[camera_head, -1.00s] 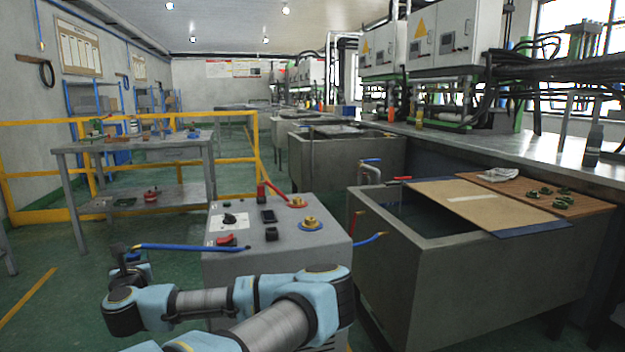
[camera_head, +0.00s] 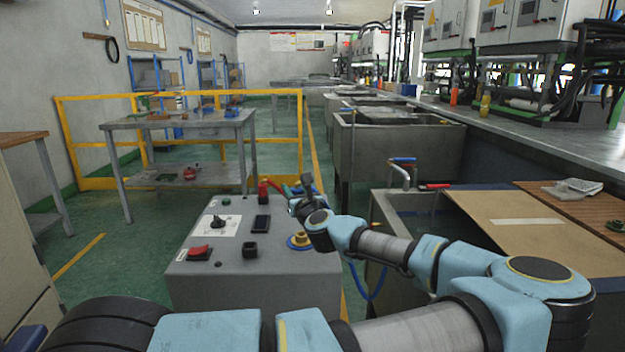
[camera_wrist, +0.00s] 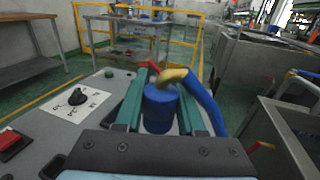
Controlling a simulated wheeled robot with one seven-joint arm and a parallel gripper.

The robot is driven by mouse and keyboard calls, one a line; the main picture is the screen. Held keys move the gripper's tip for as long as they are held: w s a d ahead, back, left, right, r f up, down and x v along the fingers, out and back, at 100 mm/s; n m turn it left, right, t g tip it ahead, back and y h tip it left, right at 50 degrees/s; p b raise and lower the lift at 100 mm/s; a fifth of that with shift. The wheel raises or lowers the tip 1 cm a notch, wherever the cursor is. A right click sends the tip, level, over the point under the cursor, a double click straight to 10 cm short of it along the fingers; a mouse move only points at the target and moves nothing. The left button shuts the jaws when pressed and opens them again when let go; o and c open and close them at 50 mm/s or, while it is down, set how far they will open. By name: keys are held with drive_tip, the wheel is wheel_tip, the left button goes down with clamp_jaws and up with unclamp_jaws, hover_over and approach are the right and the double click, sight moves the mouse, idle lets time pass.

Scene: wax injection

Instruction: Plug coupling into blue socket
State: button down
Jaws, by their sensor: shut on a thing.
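My gripper (camera_wrist: 160,112) has green fingers shut on a blue cylindrical coupling (camera_wrist: 160,108), with a brass elbow and blue hose (camera_wrist: 204,104) at its top. In the head view my gripper (camera_head: 304,190) is above the back right of the grey machine box (camera_head: 240,283). The coupling cannot be made out there. The blue socket (camera_head: 299,241), a brass fitting in a blue ring, sits on the box top, nearer the camera than my gripper in the picture. In the wrist view I cannot see the socket or the coupling's lower end.
The box top carries a red switch (camera_head: 199,252), a black knob (camera_head: 218,222) and a red fitting (camera_head: 263,189). A tank (camera_head: 382,207) with a board (camera_head: 540,228) across it stands close on the right. A metal table (camera_head: 180,120) and yellow railing (camera_head: 72,150) are behind left.

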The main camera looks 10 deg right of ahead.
drive_tip(key=shift+d+r, duration=0.1)
drive_tip(key=shift+d, duration=0.45)
drive_tip(key=shift+f+b, duration=2.15)
drive_tip(key=shift+f, duration=0.8)
drive_tip(key=shift+f+b, duration=1.35)
drive_tip(key=shift+f, duration=0.5)
drive_tip(key=shift+c, duration=2.2)
unclamp_jaws()
drive_tip(key=shift+s, duration=0.15)
drive_tip(key=s, duration=0.6)
drive_tip(key=s+d+b, duration=0.1)
drive_tip(key=s, duration=0.2)
drive_tip(key=shift+s, duration=0.1)
drive_tip(key=shift+s+d, duration=0.1)
drive_tip(key=shift+s, duration=0.55)
